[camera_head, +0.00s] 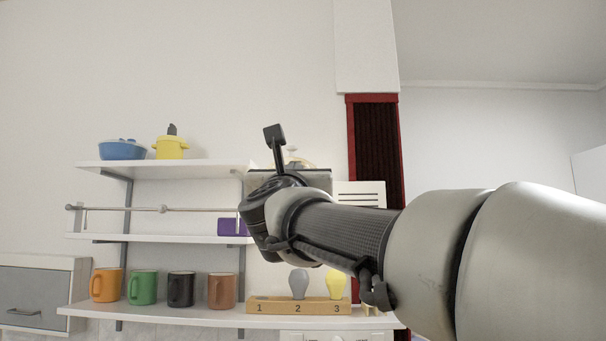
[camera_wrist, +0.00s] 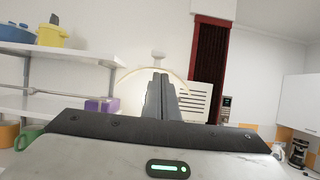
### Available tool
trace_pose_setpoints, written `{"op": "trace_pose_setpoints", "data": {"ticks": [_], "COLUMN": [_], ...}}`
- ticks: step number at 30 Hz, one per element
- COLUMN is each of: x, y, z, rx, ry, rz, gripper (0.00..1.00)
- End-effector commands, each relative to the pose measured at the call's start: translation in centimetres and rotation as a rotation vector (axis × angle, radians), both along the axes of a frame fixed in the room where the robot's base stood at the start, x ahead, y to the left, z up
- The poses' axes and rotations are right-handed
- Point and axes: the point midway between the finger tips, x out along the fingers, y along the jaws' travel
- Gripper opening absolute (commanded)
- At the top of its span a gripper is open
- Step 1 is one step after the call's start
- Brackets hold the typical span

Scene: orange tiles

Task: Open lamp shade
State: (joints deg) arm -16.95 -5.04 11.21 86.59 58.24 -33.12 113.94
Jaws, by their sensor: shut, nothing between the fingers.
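A pale, rounded dome with a small knob on top, which looks like the lamp shade (camera_wrist: 135,88), stands ahead of my gripper in the wrist view. My gripper (camera_wrist: 161,76) is shut and empty, with its dark fingers together in front of the dome. They cover the dome's middle, and whether they touch it I cannot tell. A wooden stand (camera_head: 270,307) numbered 1, 2, 3 holds a grey bulb (camera_head: 299,284) and a yellow bulb (camera_head: 335,284).
Orange, green, black and brown mugs (camera_head: 221,291) line the lower shelf. A blue pot (camera_head: 122,150) and yellow pot (camera_head: 170,148) stand on the upper shelf (camera_head: 200,168). A purple box (camera_head: 231,227) sits on the middle shelf. A white slatted panel (camera_wrist: 194,101) is right of the dome.

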Motion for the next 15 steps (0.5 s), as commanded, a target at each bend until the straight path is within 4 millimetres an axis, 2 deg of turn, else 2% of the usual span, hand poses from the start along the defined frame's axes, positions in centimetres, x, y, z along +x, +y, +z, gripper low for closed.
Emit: {"op": "trace_pose_setpoints", "data": {"ticks": [1, 6, 9, 15], "x": [-0.3, -0.6, -0.7, -0.7], "y": [0.0, 0.1, 0.1, 0.1], "z": [1.7, 4.1, 4.7, 4.7], "rx": [0.001, 0.002, 0.001, 0.0], "ry": [0.018, 0.029, 0.029, 0.028], "rz": [0.001, 0.004, 0.002, 0.002], "gripper": [0.0, 0.0, 0.0, 0.0]}}
